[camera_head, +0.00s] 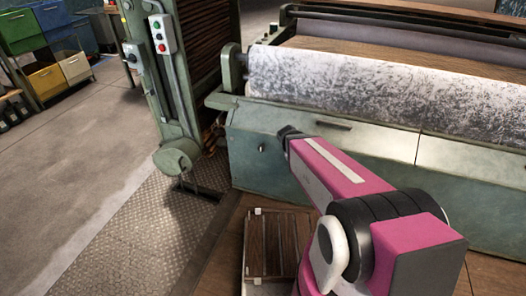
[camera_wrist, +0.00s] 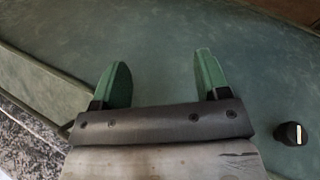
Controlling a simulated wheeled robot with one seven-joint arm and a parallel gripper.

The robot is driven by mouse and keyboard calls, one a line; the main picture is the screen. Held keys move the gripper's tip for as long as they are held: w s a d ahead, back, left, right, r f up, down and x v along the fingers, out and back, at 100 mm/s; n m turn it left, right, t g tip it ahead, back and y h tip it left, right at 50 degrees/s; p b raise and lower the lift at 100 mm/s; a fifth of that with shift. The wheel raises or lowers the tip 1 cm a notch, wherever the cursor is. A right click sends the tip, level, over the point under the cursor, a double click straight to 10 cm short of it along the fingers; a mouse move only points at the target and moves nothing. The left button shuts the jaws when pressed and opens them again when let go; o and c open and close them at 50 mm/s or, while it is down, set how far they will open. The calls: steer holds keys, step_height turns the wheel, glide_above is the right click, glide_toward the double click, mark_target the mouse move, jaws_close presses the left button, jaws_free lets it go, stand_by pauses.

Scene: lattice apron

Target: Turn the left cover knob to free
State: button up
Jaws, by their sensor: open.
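The left cover knob (camera_head: 262,147) is a small dark knob on the green front cover (camera_head: 245,165), near its left end. In the wrist view the knob (camera_wrist: 292,133) is black and round with a pale pointer mark, at the right edge. My gripper (camera_head: 286,131) is in front of the cover, just right of the knob in the head view. In the wrist view my gripper (camera_wrist: 161,72) has its two green fingers apart with nothing between them. The knob lies outside the fingers and is not touched.
A mottled pale roller (camera_head: 380,90) runs above the cover. A green post carries a control box with buttons (camera_head: 162,34). A slatted wooden rack (camera_head: 277,243) lies low beside my arm. Coloured bins (camera_head: 45,78) stand far left. The floor at left is clear.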

steer(key=w+f+h, duration=0.1)
steer(key=n+t+h, duration=0.2)
steer(key=n+t, duration=0.2)
steer(key=t, duration=1.1)
glide_toward(260, 149)
steer(key=x, duration=1.1)
steer(key=shift+s+f, duration=0.1)
steer(key=shift+f, duration=0.05)
steer(key=shift+c, duration=0.4)
steer(key=c, duration=0.8)
